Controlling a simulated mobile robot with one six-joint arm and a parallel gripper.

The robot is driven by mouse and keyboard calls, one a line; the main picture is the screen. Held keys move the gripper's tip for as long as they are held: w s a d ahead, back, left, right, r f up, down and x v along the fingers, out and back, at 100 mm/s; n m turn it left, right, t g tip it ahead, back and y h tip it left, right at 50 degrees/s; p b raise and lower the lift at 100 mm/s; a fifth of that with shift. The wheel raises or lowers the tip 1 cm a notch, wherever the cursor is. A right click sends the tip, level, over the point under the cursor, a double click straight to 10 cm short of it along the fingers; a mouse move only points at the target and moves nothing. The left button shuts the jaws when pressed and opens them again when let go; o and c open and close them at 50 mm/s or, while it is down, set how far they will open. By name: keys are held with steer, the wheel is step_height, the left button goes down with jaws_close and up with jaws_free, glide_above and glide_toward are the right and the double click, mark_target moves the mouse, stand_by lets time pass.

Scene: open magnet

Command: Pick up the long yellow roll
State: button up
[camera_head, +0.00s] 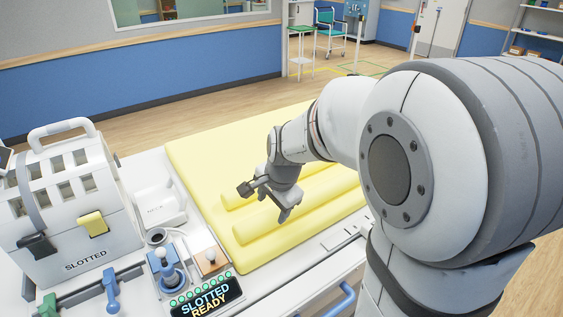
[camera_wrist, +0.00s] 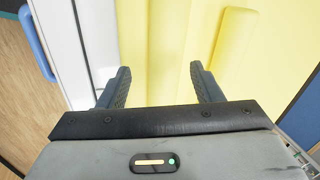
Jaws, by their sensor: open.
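Two yellow rolls lie side by side on a yellow pad (camera_head: 200,160) in the head view. The nearer roll (camera_head: 258,230) runs along the pad's near side; the farther roll (camera_head: 232,197) lies behind it, partly hidden by my gripper. I cannot tell from these frames which one is meant as the long roll. My gripper (camera_head: 265,203) is open and empty over the rolls, fingers pointing down. In the wrist view my gripper (camera_wrist: 158,70) has its fingers spread over yellow padding, with a roll (camera_wrist: 180,40) showing between and beyond them. I see no contact.
A white case marked SLOTTED (camera_head: 70,215) stands at the left. A blue handle (camera_head: 335,303) is on the near side.

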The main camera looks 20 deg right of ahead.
mark_target(269, 214)
steer(key=shift+w+d+f+m, duration=0.1)
steer(key=shift+w+f+m, duration=0.1)
steer(key=shift+w+m, duration=0.25)
steer(key=shift+w+f+m, duration=0.15)
steer(key=shift+w+m, duration=0.2)
steer(key=shift+w, duration=0.15)
steer(key=x, duration=0.7)
steer(key=shift+w+f+p, duration=0.1)
steer(key=shift+f+p, duration=0.25)
steer(key=c, duration=0.8)
